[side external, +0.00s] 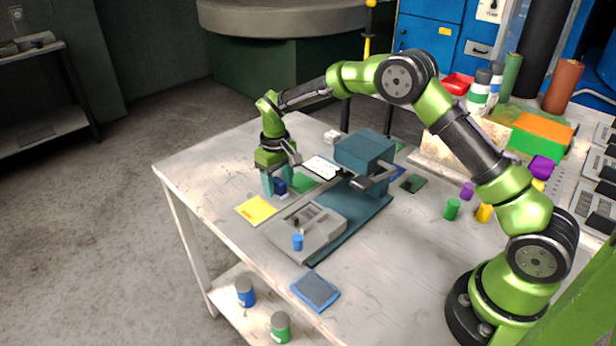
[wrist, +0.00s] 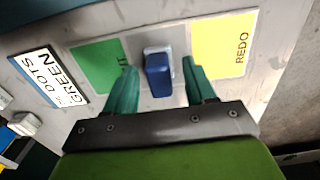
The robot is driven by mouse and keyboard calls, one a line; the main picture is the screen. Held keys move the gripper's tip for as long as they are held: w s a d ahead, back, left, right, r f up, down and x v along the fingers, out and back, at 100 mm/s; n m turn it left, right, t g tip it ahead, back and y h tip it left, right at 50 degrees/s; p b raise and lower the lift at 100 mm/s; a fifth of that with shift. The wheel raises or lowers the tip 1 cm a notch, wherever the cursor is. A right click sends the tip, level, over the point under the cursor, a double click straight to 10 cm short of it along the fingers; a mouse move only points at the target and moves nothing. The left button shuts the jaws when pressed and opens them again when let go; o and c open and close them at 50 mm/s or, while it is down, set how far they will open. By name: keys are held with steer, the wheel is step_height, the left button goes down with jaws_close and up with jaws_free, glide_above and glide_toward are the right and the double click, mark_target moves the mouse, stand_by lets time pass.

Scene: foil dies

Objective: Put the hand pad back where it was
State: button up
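A small blue block on a pale base, which looks like the hand pad (wrist: 158,75), stands on the table between a green card (wrist: 101,67) and a yellow card marked REDO (wrist: 222,45). It also shows in the side view (side external: 281,187), partly hidden by a finger. My gripper (wrist: 160,68) is over it with its teal fingers apart, one on each side. In the wrist view a gap shows between each finger and the block. My gripper (side external: 279,181) is low, near the tabletop, in the side view.
A teal press (side external: 364,150) stands right of my gripper, with a grey tray (side external: 322,238) in front. A flat blue-grey pad (side external: 316,290) lies near the table's front edge. Coloured cylinders stand at right.

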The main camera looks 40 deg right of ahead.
mark_target(278, 181)
steer(key=s+r+t, duration=0.1)
steer(key=s+r, duration=0.2)
steer(key=r, duration=0.7)
steer(key=s+r+t, duration=0.1)
steer(key=s+r, duration=0.2)
steer(key=r, duration=0.7)
steer(key=s+r+m+t+y, duration=0.1)
steer(key=s+r+t, duration=0.15)
steer(key=s, duration=0.55)
steer(key=s+r+m+t+y, duration=0.1)
steer(key=s+r+m, duration=0.15)
steer(key=s, duration=0.55)
steer(key=s+f+t, duration=0.1)
steer(key=s+f, duration=0.1)
steer(key=s, duration=0.6)
steer(key=shift+d+f+t, duration=0.35)
steer(key=shift+f, duration=0.05)
